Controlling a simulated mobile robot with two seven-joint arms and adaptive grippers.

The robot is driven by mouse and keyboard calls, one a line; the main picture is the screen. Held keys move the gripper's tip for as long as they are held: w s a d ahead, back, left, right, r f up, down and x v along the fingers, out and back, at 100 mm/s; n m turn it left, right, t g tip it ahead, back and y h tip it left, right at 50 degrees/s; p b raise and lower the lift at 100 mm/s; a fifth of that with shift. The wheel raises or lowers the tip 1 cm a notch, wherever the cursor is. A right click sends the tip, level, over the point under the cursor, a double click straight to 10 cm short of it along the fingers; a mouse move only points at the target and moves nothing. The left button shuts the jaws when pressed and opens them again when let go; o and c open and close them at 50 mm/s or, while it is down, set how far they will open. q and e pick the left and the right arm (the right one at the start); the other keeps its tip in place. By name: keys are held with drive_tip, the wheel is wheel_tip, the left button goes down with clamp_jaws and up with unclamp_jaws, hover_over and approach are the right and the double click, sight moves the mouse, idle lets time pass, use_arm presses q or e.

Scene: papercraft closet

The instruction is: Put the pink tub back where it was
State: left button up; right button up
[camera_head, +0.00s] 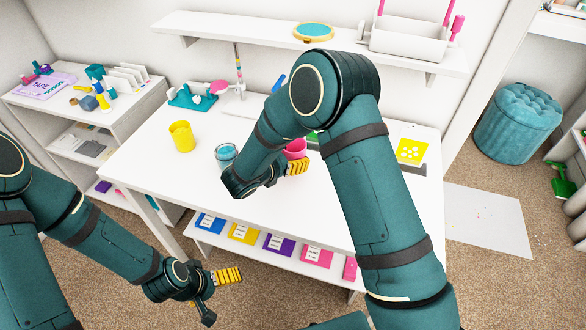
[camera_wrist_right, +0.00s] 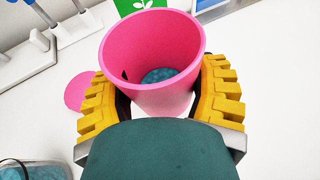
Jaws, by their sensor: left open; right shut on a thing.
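The pink tub (camera_wrist_right: 152,45) is upright between the yellow fingers of my right gripper (camera_wrist_right: 160,98), which is shut on it. Its inside is open to view, with something blue-grey at the bottom. In the head view the tub (camera_head: 296,148) shows only in part, behind my right gripper (camera_head: 285,167), over the white table (camera_head: 190,215). I cannot tell whether its base touches the table. My left gripper (camera_head: 222,292) is open and empty, low in front of the table's left side.
A yellow cup (camera_head: 181,136) and a teal glass jar (camera_head: 226,155) stand on the table's left half. A teal stand (camera_head: 192,98) is at the back. A yellow card (camera_head: 411,150) lies at the right. The front left of the tabletop is clear. A wall shelf (camera_head: 240,30) hangs above.

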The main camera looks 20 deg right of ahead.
wheel_tip(320, 180, down, 4)
drive_tip(key=shift+f+b, duration=0.1)
drive_tip(key=shift+b, duration=0.3)
drive_tip(key=o, duration=1.3)
drive_tip(key=shift+o, duration=0.2)
